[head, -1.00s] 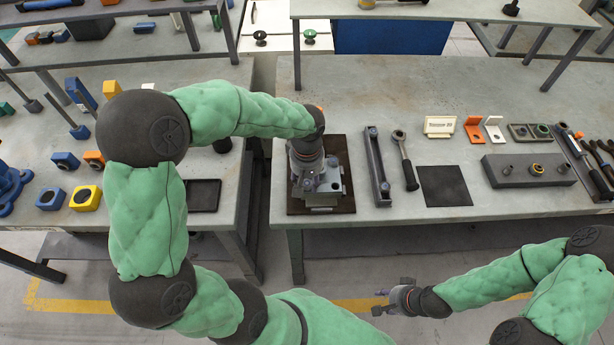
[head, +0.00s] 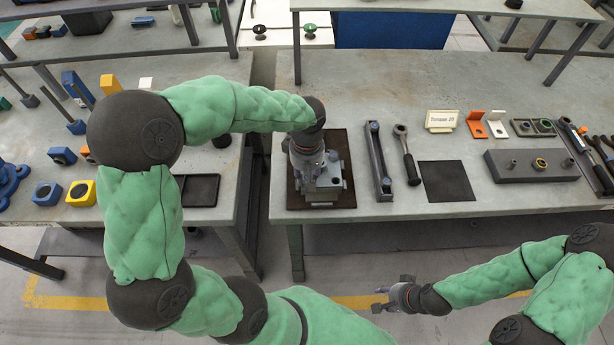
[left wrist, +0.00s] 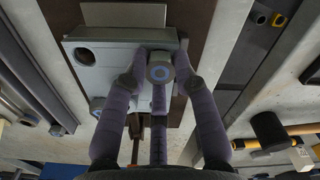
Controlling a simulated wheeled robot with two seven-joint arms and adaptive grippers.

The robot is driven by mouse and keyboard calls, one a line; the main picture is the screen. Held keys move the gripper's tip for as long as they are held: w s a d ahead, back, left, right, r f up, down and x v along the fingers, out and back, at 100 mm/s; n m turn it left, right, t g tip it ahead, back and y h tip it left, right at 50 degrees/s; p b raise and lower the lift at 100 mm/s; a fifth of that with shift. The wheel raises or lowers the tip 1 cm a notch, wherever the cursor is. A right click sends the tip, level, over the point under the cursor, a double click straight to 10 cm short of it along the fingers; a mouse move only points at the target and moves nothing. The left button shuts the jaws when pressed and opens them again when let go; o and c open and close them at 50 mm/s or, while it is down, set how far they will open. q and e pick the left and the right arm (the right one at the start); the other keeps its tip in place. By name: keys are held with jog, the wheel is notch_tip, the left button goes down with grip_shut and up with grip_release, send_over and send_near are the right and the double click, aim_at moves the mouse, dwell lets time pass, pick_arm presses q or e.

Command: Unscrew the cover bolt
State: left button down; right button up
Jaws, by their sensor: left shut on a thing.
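A grey metal housing (head: 322,190) with a flat cover stands on a dark brown mat (head: 345,200) on the right bench. My left gripper (head: 310,165) reaches down over it from above. Similar round heads show on the housing at left. My right gripper (head: 379,299) is open and empty, in front of the bench and low.
Right of the housing lie a long grey bar (head: 378,160), a ratchet wrench (head: 407,155), a dark flat mat (head: 447,181) and a grey block with fittings (head: 532,170). A shelf overhangs the bench's back.

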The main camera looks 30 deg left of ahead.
pick_arm(q)
jog(key=shift+n, duration=0.6)
jog(key=c, duration=1.5)
grip_release()
jog(key=shift+n, duration=0.3)
grip_shut()
jog(key=shift+r+p, duration=0.45)
jog(key=shift+r, duration=0.35)
jog(key=shift+r+p, duration=1.25)
jog(key=shift+r, duration=0.5)
jog(key=shift+f, duration=0.1)
